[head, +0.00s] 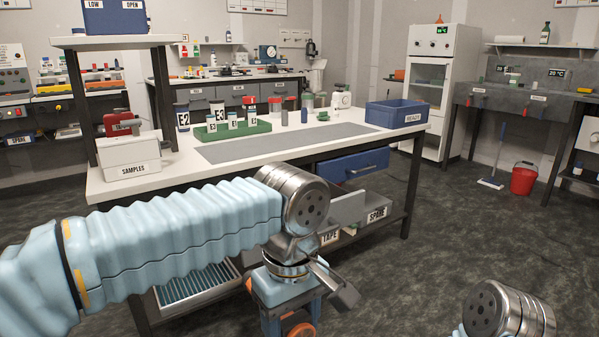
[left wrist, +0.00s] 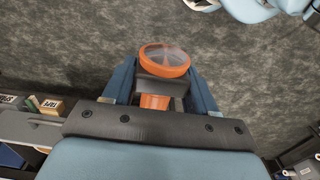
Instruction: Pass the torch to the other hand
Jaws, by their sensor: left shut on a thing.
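My left gripper (head: 292,305) hangs low in front of the bench, pointing down. It is shut on the orange torch (head: 302,331), which also shows in the left wrist view (left wrist: 165,60). There its round clear lens and orange head stick out past the fingers, and part of its orange body (left wrist: 155,102) shows between the blue fingers. The middle of the torch is hidden by a dark finger pad. In the head view only the metal wrist of my right arm shows at the bottom right. My right gripper is out of the picture.
The white bench (head: 105,188) stands ahead, with a green tray (head: 262,128) of labelled containers and a blue READY bin (head: 372,115). TAPE and SPARE boxes (head: 378,214) sit on its lower shelf. The dark floor (head: 470,225) right of the bench is free. A red bucket (head: 523,180) stands farther back.

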